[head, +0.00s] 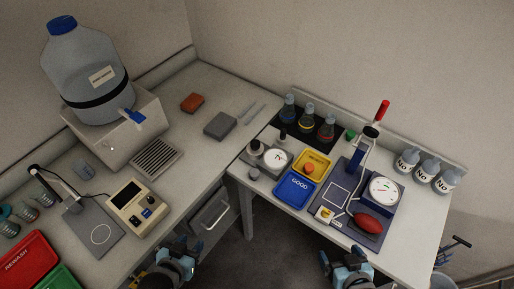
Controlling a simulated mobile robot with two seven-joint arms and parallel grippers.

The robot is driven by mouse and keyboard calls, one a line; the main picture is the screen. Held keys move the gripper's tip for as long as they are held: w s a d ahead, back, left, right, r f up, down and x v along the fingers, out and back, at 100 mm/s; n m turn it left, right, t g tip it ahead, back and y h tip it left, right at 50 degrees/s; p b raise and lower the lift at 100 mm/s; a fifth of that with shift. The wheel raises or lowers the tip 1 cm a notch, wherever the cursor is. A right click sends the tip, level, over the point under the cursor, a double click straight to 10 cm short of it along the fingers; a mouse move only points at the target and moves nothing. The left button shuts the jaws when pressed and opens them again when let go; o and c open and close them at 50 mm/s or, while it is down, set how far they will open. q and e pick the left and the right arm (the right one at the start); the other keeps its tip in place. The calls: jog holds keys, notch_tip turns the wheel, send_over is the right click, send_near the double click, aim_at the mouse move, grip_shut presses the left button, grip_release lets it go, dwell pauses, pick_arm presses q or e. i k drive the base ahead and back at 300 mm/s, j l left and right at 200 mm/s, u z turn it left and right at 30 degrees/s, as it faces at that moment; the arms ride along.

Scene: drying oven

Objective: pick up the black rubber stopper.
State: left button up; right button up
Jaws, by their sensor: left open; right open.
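I cannot single out the black rubber stopper with certainty. A small dark piece (283,132) stands at the front edge of the black mat, and another dark-topped piece (254,146) stands left of the round white dial (275,156). Either is too small to identify. My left gripper (182,252) is open at the bottom, in front of the left bench and below the control box. My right gripper (346,261) is open at the bottom, in front of the right bench's near edge. Both look empty and apart from everything on the benches.
Flasks (307,117) stand on the black mat (265,138). A yellow tray (326,158) and blue tray (297,204) lie in front. A gauge stand (385,190) with a red bulb (368,224) and white bottles (429,168) occupy the right. The left bench's back middle has free room.

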aim_at(255, 145)
jog(key=k+u, duration=0.15)
jog(key=u, duration=0.25)
jog(key=k+u, duration=0.15)
jog(key=u, duration=0.25)
jog(key=k+j+u, duration=0.1)
jog(key=u, duration=0.3)
